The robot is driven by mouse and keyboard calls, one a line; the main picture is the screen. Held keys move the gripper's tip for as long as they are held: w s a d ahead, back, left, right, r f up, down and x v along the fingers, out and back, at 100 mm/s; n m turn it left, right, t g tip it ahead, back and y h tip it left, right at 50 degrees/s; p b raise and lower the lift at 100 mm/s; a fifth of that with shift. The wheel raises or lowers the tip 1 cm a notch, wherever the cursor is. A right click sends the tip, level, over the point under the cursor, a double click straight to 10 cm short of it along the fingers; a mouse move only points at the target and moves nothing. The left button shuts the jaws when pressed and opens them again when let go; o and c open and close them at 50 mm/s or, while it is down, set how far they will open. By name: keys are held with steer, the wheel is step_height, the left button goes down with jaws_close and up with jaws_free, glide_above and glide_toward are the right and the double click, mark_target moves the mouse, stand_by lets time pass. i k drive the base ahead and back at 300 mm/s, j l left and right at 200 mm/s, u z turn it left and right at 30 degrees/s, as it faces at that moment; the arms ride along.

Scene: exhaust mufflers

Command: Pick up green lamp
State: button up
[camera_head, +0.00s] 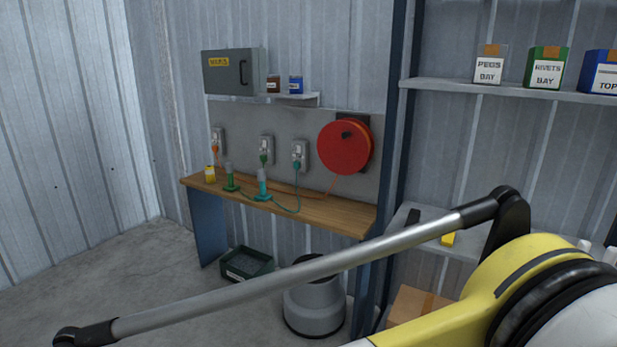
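A small green lamp (230,183) stands upright toward the left of a wooden workbench (335,214), with a greyish upper part. A teal lamp (262,190) of similar shape stands to its right. A yellow item (210,175), perhaps another lamp, stands to its left near the bench's left end. Coloured plugs sit in the wall sockets above, including a green one (264,158), and thin cords run along the bench. Parts of my own arm cross the foreground, well nearer than the bench. My gripper is not seen.
A red hose reel (344,147) hangs behind the bench. A dark green crate (246,264) and a grey bin (314,305) stand on the floor below. A grey wall cabinet (233,71) hangs above. Shelving (455,86) with labelled boxes is at right. The left floor is clear.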

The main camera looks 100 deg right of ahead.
mark_target(231, 187)
steer(key=z, duration=2.8)
steer(key=i+j+z, duration=0.4)
steer(key=i+j, duration=0.3)
steer(key=i, duration=0.55)
steer(key=i+j+z, duration=0.45)
steer(key=i+j, duration=0.6)
steer(key=i, duration=0.05)
